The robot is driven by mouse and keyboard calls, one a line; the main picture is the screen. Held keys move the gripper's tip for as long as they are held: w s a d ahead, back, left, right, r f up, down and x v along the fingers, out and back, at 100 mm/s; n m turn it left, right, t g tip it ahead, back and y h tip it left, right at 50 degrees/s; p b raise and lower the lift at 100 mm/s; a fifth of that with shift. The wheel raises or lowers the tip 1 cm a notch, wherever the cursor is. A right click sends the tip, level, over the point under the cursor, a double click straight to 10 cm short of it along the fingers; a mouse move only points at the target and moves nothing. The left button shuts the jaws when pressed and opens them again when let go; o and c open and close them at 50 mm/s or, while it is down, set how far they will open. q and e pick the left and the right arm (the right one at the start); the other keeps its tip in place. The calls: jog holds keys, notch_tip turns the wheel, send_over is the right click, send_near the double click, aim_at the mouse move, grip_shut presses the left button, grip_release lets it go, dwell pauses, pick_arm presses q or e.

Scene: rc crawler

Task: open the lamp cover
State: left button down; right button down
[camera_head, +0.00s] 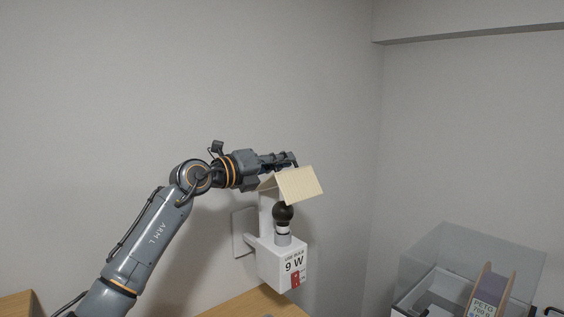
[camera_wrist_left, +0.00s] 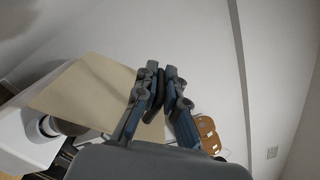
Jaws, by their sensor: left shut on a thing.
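The lamp cover (camera_head: 301,185) is a pale beige panel, tilted over the top of the white wall lamp (camera_head: 283,262). A dark bulb (camera_head: 283,214) shows below the cover, above a white box marked "USE BULB 9 W". My left gripper (camera_head: 294,163) is at the cover's upper edge, with its fingers nearly together, shut on the cover. In the left wrist view the cover (camera_wrist_left: 88,92) spreads to the left of the fingers (camera_wrist_left: 161,74), and part of the dark bulb shows under it. The exact grip spot is hidden. My right gripper is not in view.
The lamp is fixed to a plain grey wall above a wooden surface (camera_head: 245,304). A clear-lidded bin (camera_head: 455,262) with a brown-edged item (camera_head: 489,290) stands at the lower right. The air between the lamp and the right wall is free.

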pick_arm(q)
jog(key=shift+f, duration=0.15)
jog(key=c, duration=1.4)
grip_release()
jog(key=shift+d, duration=0.1)
jog(key=shift+c, duration=0.2)
jog(key=v, duration=0.7)
jog(key=shift+s, duration=0.2)
